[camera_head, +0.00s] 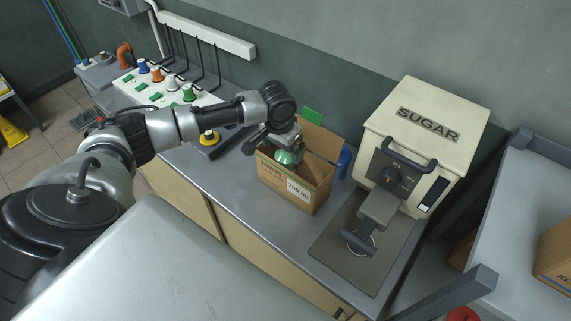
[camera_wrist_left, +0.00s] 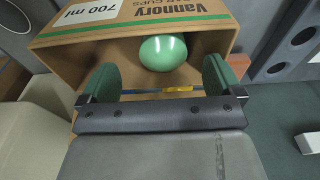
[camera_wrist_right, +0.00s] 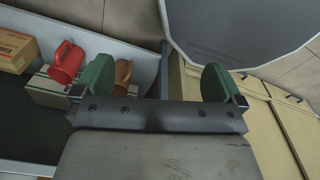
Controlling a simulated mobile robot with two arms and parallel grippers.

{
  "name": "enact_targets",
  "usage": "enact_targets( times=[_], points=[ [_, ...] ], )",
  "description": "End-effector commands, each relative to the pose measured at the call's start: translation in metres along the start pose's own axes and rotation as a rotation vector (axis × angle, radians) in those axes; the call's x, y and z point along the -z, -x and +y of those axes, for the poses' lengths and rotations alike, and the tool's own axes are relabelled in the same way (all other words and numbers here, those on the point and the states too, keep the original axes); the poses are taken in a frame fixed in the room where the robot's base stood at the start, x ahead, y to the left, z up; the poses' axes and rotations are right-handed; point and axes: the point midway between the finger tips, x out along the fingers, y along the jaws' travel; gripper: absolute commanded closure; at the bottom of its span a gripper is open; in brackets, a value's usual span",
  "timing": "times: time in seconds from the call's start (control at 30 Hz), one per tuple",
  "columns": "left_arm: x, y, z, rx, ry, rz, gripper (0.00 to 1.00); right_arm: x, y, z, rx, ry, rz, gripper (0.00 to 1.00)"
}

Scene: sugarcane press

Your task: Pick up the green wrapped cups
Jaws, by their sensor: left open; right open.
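A cardboard box (camera_head: 292,192) marked 700 ml stands on the grey counter. A round green object (camera_head: 288,157), which looks like the end of the green wrapped cups, shows inside it. My left gripper (camera_head: 287,148) is above the box opening, close to the green object. In the left wrist view the green object (camera_wrist_left: 163,52) lies ahead of the open, empty left gripper (camera_wrist_left: 158,78), inside the box (camera_wrist_left: 80,62). Its far end is hidden. My right gripper (camera_wrist_right: 158,80) is open and empty in the right wrist view and is out of the head view.
The sugar machine (camera_head: 418,150) stands right of the box, with a blue item (camera_head: 343,163) between them. In the right wrist view are a red mug (camera_wrist_right: 66,64), a brown mug (camera_wrist_right: 122,75) and cardboard boxes (camera_wrist_right: 15,50).

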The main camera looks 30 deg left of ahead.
Motion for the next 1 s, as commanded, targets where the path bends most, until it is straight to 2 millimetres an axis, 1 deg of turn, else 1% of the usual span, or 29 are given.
enact_targets(
  times=[0.13,0.27,0.4,0.5,0.7,0.87,1.0],
  points=[
    [0.001,-0.011,-0.001,0.0,0.002,-0.002,0.05,0.003,0.005,0.0,0.0,0.0,0.003,0.0],
    [0.004,-0.03,-0.003,0.0,0.001,-0.003,0.05,0.011,0.013,0.0,0.0,-0.001,0.015,0.0],
    [0.004,-0.049,-0.003,0.001,0.0,-0.002,0.05,0.015,0.015,0.0,0.0,-0.001,0.021,0.0],
    [0.004,-0.054,-0.003,0.001,-0.001,0.0,0.05,0.015,0.015,0.0,0.001,-0.002,0.021,0.0],
    [0.004,-0.055,-0.003,0.001,-0.001,0.0,0.05,0.015,0.014,0.0,0.0,-0.003,0.021,0.0],
    [0.004,-0.054,-0.003,0.001,-0.001,0.0,0.3,0.015,0.014,0.0,0.0,-0.004,0.02,0.0],
    [0.004,-0.054,-0.003,0.001,-0.001,0.0,0.51,0.014,0.014,0.0,-0.001,-0.004,0.019,0.0]
  ],
)
